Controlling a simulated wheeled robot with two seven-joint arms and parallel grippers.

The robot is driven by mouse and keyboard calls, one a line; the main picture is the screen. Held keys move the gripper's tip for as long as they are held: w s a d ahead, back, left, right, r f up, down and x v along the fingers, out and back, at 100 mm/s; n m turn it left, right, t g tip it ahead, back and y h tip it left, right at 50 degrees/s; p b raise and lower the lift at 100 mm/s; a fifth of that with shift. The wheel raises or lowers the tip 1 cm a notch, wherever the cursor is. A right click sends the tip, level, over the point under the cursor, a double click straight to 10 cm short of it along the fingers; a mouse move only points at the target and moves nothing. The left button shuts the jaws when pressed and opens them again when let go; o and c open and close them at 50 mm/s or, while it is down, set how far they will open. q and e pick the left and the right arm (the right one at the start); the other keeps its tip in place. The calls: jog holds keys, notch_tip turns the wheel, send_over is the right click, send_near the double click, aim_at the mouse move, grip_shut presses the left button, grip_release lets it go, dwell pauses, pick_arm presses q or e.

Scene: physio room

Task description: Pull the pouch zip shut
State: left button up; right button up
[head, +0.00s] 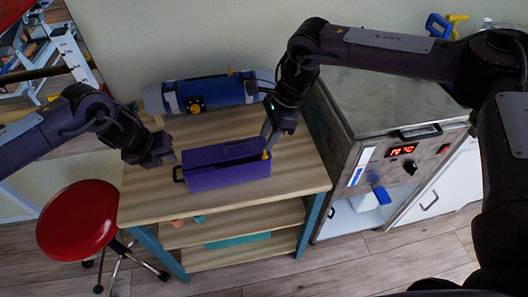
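A purple pouch (228,177) lies on the wooden top of the trolley, with a dark loop at its left end. A small orange zip pull (265,155) shows at the pouch's upper right end. My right gripper (267,142) points down at that end, with its fingertips just above or at the pull. I cannot tell whether it holds the pull. My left gripper (171,160) is just beyond the pouch's left end, near the loop and seemingly apart from the pouch. The gap between its fingers is not clear. How far the zip is closed is too small to tell.
A red stool (77,219) stands at left. Bare wood lies in front of the pouch.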

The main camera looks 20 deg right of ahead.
aim_at(268, 157)
jog(key=shift+f, duration=0.1)
jog(key=shift+f, duration=2.4)
jog(key=shift+c, duration=0.4)
grip_shut()
pick_arm(q)
jog(key=shift+f, duration=3.75)
jog(key=shift+c, duration=0.2)
grip_shut()
